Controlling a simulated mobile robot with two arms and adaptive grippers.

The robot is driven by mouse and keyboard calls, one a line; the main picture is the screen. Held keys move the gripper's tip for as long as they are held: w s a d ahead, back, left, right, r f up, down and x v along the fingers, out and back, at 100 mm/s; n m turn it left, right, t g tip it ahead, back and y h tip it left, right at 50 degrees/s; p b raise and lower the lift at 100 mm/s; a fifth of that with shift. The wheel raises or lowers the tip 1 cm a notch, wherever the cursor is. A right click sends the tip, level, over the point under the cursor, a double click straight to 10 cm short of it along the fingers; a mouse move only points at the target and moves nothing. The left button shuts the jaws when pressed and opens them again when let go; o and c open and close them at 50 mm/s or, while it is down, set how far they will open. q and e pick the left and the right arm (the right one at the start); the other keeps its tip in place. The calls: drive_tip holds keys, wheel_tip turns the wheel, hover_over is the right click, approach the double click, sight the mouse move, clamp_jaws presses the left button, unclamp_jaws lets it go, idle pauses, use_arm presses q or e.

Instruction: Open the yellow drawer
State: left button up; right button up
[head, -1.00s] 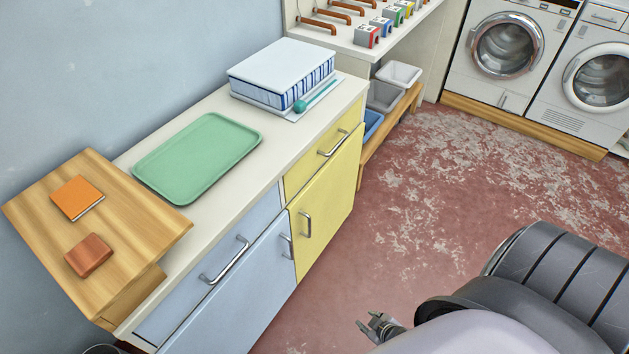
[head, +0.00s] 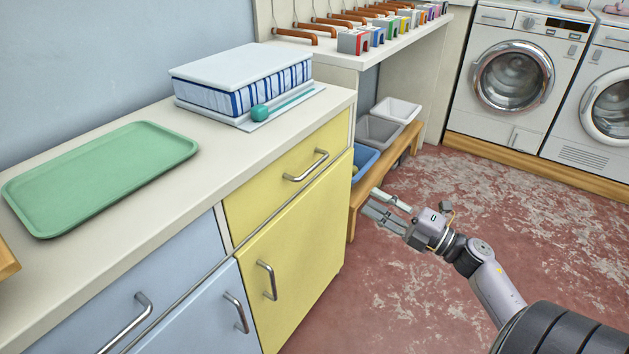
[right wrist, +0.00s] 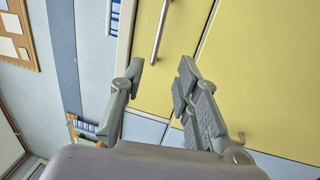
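The yellow drawer (head: 262,192) is the upper front of the yellow cabinet unit. It sits flush and closed above a yellow door (head: 300,250). Its silver bar handle (head: 306,167) lies to the left of my right gripper (head: 373,200) in the head view. The gripper is open and empty, apart from the cabinet, with its fingers pointing left. In the right wrist view, the drawer front (right wrist: 150,92) and its handle (right wrist: 160,30) show sideways ahead of the spread fingers (right wrist: 159,68). My left gripper is not in view.
A green tray (head: 100,175) and a striped stack (head: 245,82) lie on the counter. Blue fronts (head: 160,275) adjoin on the left. A low wooden bench (head: 385,165) with bins stands just behind my right gripper. The red floor in front is open.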

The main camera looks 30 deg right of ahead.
sight(314, 164)
drive_tip(key=x, duration=1.6)
drive_tip(key=shift+w+a+b, duration=0.1)
drive_tip(key=shift+w+b, duration=0.05)
drive_tip(key=shift+b, duration=0.25)
drive_tip(key=shift+w+a+r, duration=0.1)
drive_tip(key=shift+w+a, duration=0.1)
drive_tip(key=shift+w, duration=0.2)
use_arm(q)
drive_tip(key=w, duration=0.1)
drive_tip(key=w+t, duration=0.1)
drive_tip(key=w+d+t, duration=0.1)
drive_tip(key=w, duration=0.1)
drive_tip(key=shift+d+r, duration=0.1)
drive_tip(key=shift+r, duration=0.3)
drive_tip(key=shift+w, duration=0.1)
use_arm(e)
drive_tip(key=shift+c, duration=0.4)
clamp_jaws()
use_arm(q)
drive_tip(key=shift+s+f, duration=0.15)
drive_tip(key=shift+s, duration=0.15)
